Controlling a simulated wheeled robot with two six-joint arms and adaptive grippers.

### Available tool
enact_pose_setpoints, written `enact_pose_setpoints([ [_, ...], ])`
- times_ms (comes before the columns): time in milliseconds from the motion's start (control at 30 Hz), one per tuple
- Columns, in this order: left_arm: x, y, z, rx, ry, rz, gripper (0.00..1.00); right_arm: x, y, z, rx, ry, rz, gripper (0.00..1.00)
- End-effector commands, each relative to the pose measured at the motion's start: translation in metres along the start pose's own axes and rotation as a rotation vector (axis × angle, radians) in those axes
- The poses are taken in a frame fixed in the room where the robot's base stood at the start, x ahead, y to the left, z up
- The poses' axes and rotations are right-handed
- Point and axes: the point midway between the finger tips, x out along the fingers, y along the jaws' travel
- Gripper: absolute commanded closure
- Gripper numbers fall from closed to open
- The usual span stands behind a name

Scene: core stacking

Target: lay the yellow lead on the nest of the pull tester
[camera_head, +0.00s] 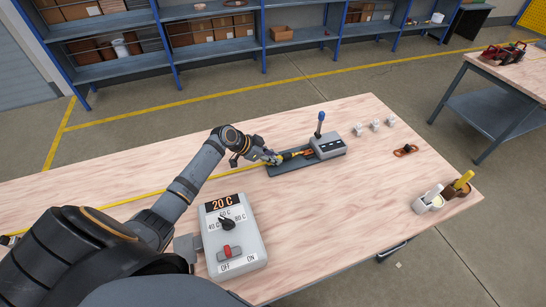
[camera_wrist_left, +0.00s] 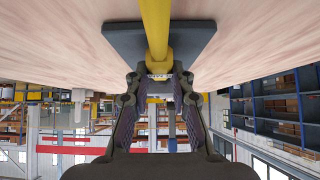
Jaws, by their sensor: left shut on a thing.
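The pull tester has a dark base plate (camera_head: 290,169), a grey block (camera_head: 328,147) and a blue-knobbed lever (camera_head: 320,118), and stands toward the back of the wooden table. The yellow lead (camera_head: 150,193) runs long and thin from the table's left side to the tester. My left gripper (camera_head: 272,158) is shut on the lead, over the plate's left part. An orange and black part (camera_head: 297,153) lies between it and the block; the nest is hard to make out. In the left wrist view the lead (camera_wrist_left: 156,30) passes between the fingers (camera_wrist_left: 158,82), with the dark plate (camera_wrist_left: 120,40) behind.
A grey control box (camera_head: 232,238) marked 20 C stands at the front beside my arm. Several small white pieces (camera_head: 375,125), an orange and black item (camera_head: 405,150) and containers (camera_head: 430,203) are on the right. The table between the control box and containers is clear.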

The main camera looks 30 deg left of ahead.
Motion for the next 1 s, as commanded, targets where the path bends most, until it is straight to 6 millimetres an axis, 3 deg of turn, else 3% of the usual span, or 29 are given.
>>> enact_pose_setpoints([
  [133,0.003,0.0,0.003,0.0,0.001,0.0,1.0,0.004,0.0,0.001,0.0,0.0,0.0,0.6],
  [167,0.003,0.0,0.002,0.0,0.001,0.0,0.75,0.003,0.0,0.0,0.0,0.0,0.0,0.6],
  [333,0.002,0.0,0.002,0.0,0.001,0.0,0.52,0.003,0.0,0.0,0.0,0.0,0.0,0.6],
  [700,-0.003,-0.001,0.003,0.001,-0.001,-0.002,0.51,0.003,0.0,0.0,0.0,0.0,0.0,0.6],
  [833,-0.025,-0.001,0.004,0.005,-0.004,-0.004,0.51,0.003,0.0,0.0,0.0,0.0,0.0,0.6],
  [1000,-0.069,-0.002,0.005,0.008,-0.009,-0.005,0.51,0.003,-0.001,0.0,0.0,0.0,-0.001,0.6],
])
